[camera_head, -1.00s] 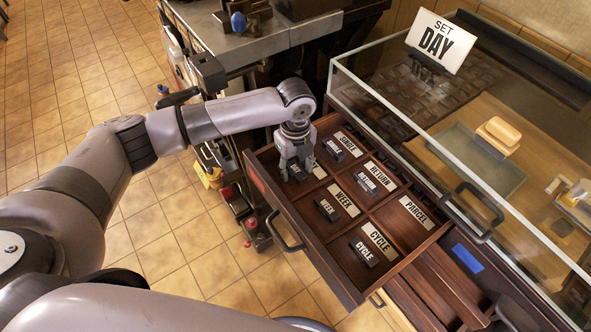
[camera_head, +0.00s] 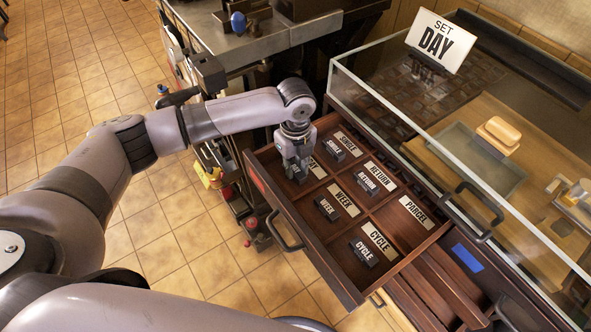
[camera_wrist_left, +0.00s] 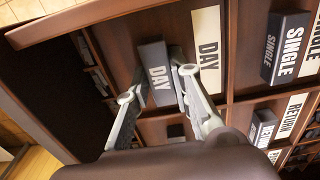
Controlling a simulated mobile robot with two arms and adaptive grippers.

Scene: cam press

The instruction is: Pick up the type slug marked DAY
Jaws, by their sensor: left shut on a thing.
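My left gripper (camera_head: 297,176) reaches down into that compartment from above. In the left wrist view its fingers (camera_wrist_left: 160,95) are on either side of the slug, shut on it. In the head view the gripper mostly hides the slug. Whether the slug is clear of the drawer floor I cannot tell. My right gripper is not in view.
Other slugs lie in their compartments: SINGLE (camera_head: 331,150), RETURN (camera_head: 367,182), WEEK (camera_head: 327,209) and CYCLE (camera_head: 363,251). The PARCEL compartment (camera_head: 403,232) shows no slug. Drawer dividers stand close around my gripper. A glass case (camera_head: 440,160) and a SET DAY sign (camera_head: 440,42) stand behind.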

